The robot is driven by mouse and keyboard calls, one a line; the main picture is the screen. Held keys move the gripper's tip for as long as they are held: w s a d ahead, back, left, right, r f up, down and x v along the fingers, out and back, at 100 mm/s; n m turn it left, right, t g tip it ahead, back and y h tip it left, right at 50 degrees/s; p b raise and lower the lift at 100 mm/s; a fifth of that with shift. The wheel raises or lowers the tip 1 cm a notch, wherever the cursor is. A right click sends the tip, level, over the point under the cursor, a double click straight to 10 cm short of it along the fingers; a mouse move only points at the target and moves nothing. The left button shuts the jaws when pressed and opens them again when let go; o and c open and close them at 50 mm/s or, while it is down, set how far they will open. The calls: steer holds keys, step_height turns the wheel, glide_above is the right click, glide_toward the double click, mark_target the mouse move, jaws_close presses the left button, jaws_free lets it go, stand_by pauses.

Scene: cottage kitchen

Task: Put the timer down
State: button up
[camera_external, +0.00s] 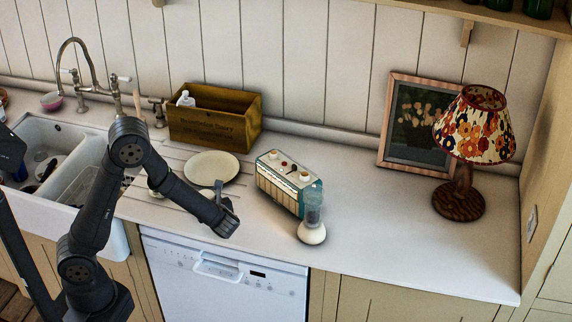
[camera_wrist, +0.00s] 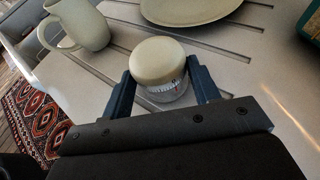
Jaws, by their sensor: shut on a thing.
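The timer (camera_wrist: 158,66) is a small round thing with a cream domed top and a clear lower part with dark markings. In the wrist view it sits upright between the two dark blue fingers of my gripper (camera_wrist: 163,88), which is shut on it. In the external view my gripper (camera_external: 222,204) is low over the counter, in front of the plate. My arm and fingers mostly hide the timer there. I cannot tell whether its base touches the counter.
A cream plate (camera_external: 211,167) lies behind my gripper, with a mug (camera_wrist: 86,24) to its left. A radio (camera_external: 284,181) and a white-based glass thing (camera_external: 312,233) stand to the right. A wooden crate (camera_external: 212,118) is behind. Counter (camera_external: 390,215) is clear before the lamp (camera_external: 462,190).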

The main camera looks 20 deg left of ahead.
steer(key=shift+f, duration=0.1)
steer(key=o, duration=1.2)
steer(key=v, duration=1.2)
